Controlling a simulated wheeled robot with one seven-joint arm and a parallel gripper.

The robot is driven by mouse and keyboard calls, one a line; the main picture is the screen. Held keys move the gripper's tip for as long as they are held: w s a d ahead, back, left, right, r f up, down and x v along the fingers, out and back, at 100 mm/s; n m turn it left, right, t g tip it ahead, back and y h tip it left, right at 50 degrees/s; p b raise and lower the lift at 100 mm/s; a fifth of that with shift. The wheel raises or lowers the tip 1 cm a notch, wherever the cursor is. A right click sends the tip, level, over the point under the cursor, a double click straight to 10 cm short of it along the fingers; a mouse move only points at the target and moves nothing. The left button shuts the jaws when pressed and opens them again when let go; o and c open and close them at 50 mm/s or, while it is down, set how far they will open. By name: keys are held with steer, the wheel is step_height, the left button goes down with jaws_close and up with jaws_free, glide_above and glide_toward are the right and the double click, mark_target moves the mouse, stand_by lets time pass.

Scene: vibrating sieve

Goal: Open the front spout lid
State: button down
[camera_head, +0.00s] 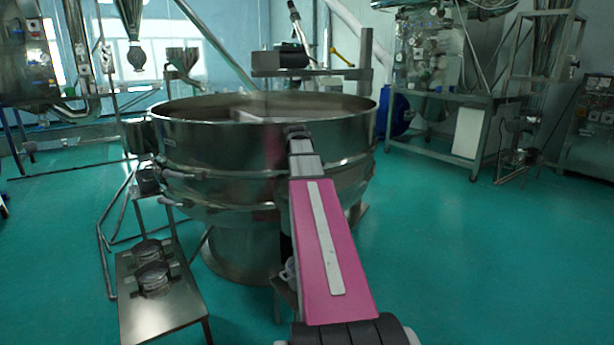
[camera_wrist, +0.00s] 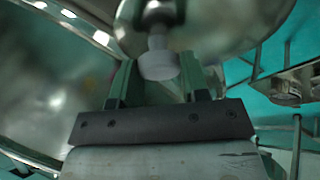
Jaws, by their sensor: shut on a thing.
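The vibrating sieve (camera_head: 215,135), a large round steel vessel, stands in the middle of the head view. In the wrist view, a round shiny metal piece (camera_wrist: 222,22), which looks like the spout lid, has a pale knob-like handle (camera_wrist: 158,64) in front of it. My gripper (camera_wrist: 157,78) has one finger on each side of this handle and is shut on it. The exact contact is blurred. In the head view my arm reaches toward the front of the sieve, and my gripper and the lid are hidden there. I cannot tell any gap at the lid's edge.
A low metal stand (camera_head: 150,318) with round metal parts is at the lower left, close to the sieve. A steel frame table (camera_head: 440,148) with machinery stands at the back right. The green floor (camera_head: 460,260) to the right is clear.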

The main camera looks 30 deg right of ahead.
steer(key=s+a+n+t+h, duration=0.2)
steer(key=a+n+t+h, duration=0.2)
steer(key=a+h, duration=1)
steer(key=shift+s+a+r+t, duration=0.15)
steer(key=shift+s+a+t, duration=0.25)
steer(key=shift+a, duration=2)
steer(key=shift+w, duration=0.1)
steer(key=c, duration=0.6)
jaws_free()
steer(key=shift+c, duration=0.2)
steer(key=v, duration=1)
steer(key=shift+s+a, duration=0.25)
steer(key=shift+a, duration=0.05)
